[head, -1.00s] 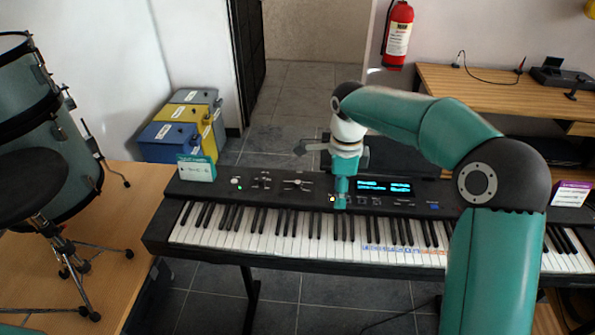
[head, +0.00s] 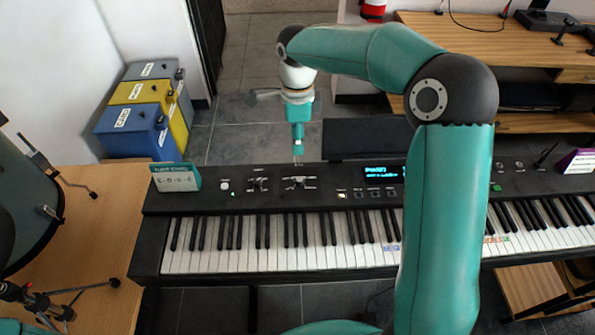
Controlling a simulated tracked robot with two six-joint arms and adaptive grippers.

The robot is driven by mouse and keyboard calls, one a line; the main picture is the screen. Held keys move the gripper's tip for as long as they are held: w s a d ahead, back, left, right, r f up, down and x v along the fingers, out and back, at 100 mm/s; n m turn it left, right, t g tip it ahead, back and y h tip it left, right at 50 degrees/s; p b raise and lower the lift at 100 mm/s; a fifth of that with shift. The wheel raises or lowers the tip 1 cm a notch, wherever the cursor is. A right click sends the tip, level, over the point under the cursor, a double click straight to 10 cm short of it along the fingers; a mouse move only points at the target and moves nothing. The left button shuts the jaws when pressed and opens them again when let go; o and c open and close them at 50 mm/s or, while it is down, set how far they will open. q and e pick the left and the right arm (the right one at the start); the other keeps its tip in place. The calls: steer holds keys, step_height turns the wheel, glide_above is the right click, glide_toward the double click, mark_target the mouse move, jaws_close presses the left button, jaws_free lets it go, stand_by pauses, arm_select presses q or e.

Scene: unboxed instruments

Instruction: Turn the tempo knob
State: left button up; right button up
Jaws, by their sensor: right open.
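The dark keyboard (head: 320,210) lies across the view, with its control panel behind the white keys. A round pale control (head: 225,185) sits at the panel's left, with small controls (head: 258,183) and (head: 300,182) to its right. I cannot tell which of these is the tempo knob, as the labels are too small to read. The lit display (head: 382,173) is partly hidden by my right arm. My right gripper (head: 298,150) points down, open and empty, above the panel's back edge, apart from the controls. My left gripper is out of view.
A teal card (head: 177,178) stands on the keyboard's left end, and a purple-topped card (head: 578,161) on its right. Blue, yellow and grey cases (head: 140,120) stand behind left. A wooden desk (head: 470,50) is at back right. Drum hardware is at left.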

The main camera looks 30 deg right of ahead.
mark_target(299, 179)
steer(key=f, duration=0.5)
steer(key=f+p, duration=0.1)
steer(key=f, duration=0.4)
steer(key=f+p, duration=0.1)
steer(key=f, duration=0.4)
steer(key=shift+s+d+f, duration=0.1)
steer(key=shift+s+d, duration=0.05)
steer(key=shift+d, duration=0.15)
jaws_close()
